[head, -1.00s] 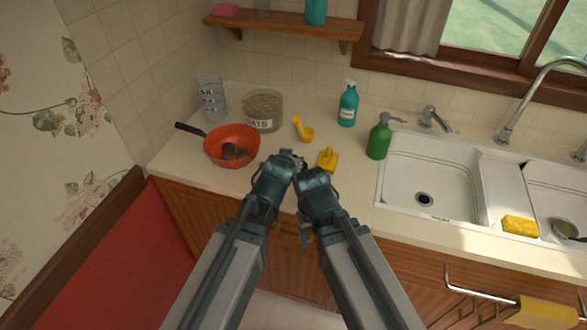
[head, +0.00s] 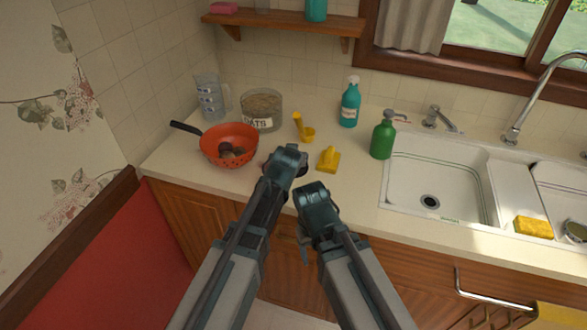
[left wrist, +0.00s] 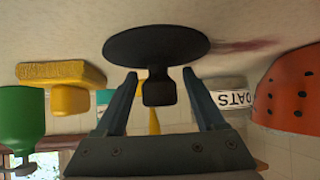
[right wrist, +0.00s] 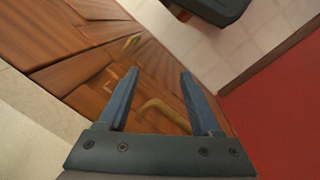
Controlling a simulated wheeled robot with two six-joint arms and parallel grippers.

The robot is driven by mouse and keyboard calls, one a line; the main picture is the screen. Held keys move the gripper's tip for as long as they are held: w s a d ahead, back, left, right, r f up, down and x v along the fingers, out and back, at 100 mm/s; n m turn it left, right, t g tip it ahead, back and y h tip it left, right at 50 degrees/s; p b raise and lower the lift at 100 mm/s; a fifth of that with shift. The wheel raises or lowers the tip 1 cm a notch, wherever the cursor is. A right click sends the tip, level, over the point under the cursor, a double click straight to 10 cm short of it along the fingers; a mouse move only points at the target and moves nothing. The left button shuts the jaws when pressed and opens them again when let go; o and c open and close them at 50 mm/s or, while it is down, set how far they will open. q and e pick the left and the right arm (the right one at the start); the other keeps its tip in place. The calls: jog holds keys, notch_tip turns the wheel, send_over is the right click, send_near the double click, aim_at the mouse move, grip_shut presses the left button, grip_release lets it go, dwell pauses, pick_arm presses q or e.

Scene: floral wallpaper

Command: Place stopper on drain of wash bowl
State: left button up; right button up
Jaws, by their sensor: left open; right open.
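A black stopper (left wrist: 157,42) with a wide round disc and a short knob rests on the counter in the left wrist view, which is upside down. My left gripper (left wrist: 159,75) is open, with its fingers on either side of the knob and small gaps visible. In the head view my left arm hides most of the stopper. The wash bowl (head: 410,176) is the white sink at the right, and its dark drain (head: 430,202) is uncovered. My right gripper (right wrist: 160,75) is open and empty in front of the cabinet doors, below the counter edge.
A yellow sponge (head: 533,227) lies on the sink's ledge.

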pick_arm(q)
jog(key=shift+s+r, duration=0.1)
jog(key=shift+c, duration=0.4)
grip_shut()
pick_arm(e)
jog(key=shift+r, duration=0.1)
pick_arm(q)
jog(key=shift+r, duration=0.15)
pick_arm(e)
jog(key=shift+r, duration=0.2)
